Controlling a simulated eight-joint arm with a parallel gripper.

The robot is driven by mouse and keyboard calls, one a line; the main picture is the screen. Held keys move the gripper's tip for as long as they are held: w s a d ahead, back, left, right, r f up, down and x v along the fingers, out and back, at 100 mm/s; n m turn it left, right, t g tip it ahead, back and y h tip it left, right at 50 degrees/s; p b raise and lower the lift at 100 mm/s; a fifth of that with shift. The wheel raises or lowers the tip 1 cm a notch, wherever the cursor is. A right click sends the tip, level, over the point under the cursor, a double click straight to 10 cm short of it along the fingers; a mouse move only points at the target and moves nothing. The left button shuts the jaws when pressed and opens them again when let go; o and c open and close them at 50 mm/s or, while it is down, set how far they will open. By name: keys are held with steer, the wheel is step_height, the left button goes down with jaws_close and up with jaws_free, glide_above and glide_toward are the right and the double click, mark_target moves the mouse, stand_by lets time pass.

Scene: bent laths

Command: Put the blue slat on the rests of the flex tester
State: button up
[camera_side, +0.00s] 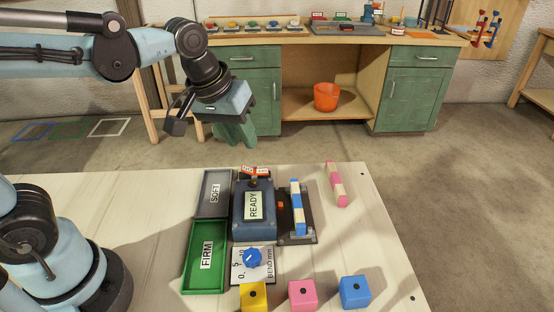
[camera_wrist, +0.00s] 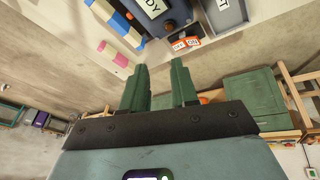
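The blue slat (camera_side: 298,208), striped blue and cream, lies lengthwise along the dark plate at the right side of the flex tester (camera_side: 254,222), and appears to be on its rests. It also shows at the top of the wrist view (camera_wrist: 127,24). The tester's display reads READY. My gripper (camera_side: 237,142) hangs high, beyond the tester at the table's far side, apart from the slat. In the wrist view its two green fingers (camera_wrist: 159,74) are spread with nothing between them. The slat's contact with the rests is too small to see exactly.
A pink striped slat (camera_side: 336,184) lies to the right. A grey SOFT tray (camera_side: 214,209) and green FIRM tray (camera_side: 190,262) stand left of the tester. A blue dial (camera_side: 252,258) and yellow (camera_side: 253,296), pink (camera_side: 302,294) and blue (camera_side: 355,292) cubes are in front.

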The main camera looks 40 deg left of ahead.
steer(key=s+a+f+m+t, duration=0.2)
steer(key=s+a+m+t, duration=0.1)
steer(key=s+a, duration=0.2)
steer(key=shift+f+m+y, duration=0.3)
steer(key=shift+m, duration=0.1)
